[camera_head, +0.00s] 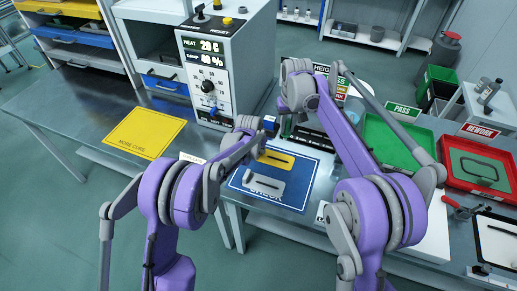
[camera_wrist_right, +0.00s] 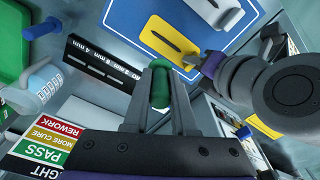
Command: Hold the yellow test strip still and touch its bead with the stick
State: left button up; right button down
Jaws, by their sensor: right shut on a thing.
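The yellow test strip (camera_head: 279,157) lies on a blue mat (camera_head: 308,172) and carries a dark bead along its length. It also shows in the right wrist view (camera_wrist_right: 163,45). My left gripper (camera_head: 264,133) is at the strip's far-left end in the head view. In the right wrist view its dark tip (camera_wrist_right: 209,64) is close against the strip's end; I cannot tell whether it touches or how its jaws stand. My right gripper (camera_wrist_right: 160,92) is shut on a green stick (camera_wrist_right: 160,86), above and apart from the strip. The stick's tip is hidden.
A yellow MORE CURE mat (camera_head: 146,133), a green PASS tray (camera_head: 376,150) and a red REWORK tray (camera_head: 452,176) flank the work area. The heater unit (camera_head: 215,70) stands behind.

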aim_at(286, 134)
pick_arm(q)
grip_shut()
pick_arm(e)
jog(key=shift+g, duration=0.6)
jog(key=f, duration=0.5)
jog(key=shift+w, duration=0.25)
jog(key=shift+f, duration=3.05)
jog(key=shift+s+f, duration=0.1)
jog(key=shift+f, duration=0.5)
jog(key=shift+r, duration=3.6)
